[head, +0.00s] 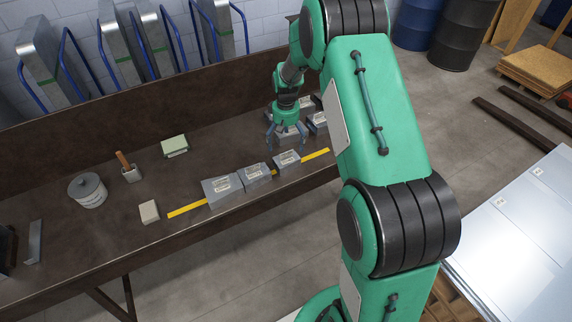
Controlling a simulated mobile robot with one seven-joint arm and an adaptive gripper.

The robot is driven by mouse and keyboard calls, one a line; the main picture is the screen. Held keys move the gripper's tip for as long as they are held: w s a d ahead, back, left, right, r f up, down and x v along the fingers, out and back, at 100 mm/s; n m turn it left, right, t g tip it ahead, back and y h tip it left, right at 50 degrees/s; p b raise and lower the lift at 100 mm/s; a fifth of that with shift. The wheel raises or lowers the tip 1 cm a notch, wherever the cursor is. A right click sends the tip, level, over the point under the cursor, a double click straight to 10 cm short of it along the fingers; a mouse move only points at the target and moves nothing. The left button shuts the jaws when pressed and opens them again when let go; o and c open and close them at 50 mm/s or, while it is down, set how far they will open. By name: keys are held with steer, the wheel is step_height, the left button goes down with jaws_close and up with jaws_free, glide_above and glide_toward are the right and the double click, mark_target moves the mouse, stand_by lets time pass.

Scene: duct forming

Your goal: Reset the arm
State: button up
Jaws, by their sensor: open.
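My arm reaches from the lower right up and over the brown workbench (110,170). My gripper (287,140) points down over the right part of the bench, its fingers spread open. A grey block (291,131) shows behind and between the fingers. I cannot tell whether the fingers touch it. The gripper appears empty. My arm hides the right end of the bench.
Grey blocks (222,188), (255,175) and (288,159) line a yellow strip (187,211). A lidded pot (88,190), holder (131,174), green-topped box (174,146) and beige block (149,212) stand left. A sheet-metal table (510,250) is right.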

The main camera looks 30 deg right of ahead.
steer(key=shift+f+b, duration=0.35)
steer(key=shift+f, duration=0.65)
steer(key=shift+r, duration=0.1)
stand_by(0.4)
step_height(320, 180, up, 10)
steer(key=p, duration=0.5)
stand_by(0.5)
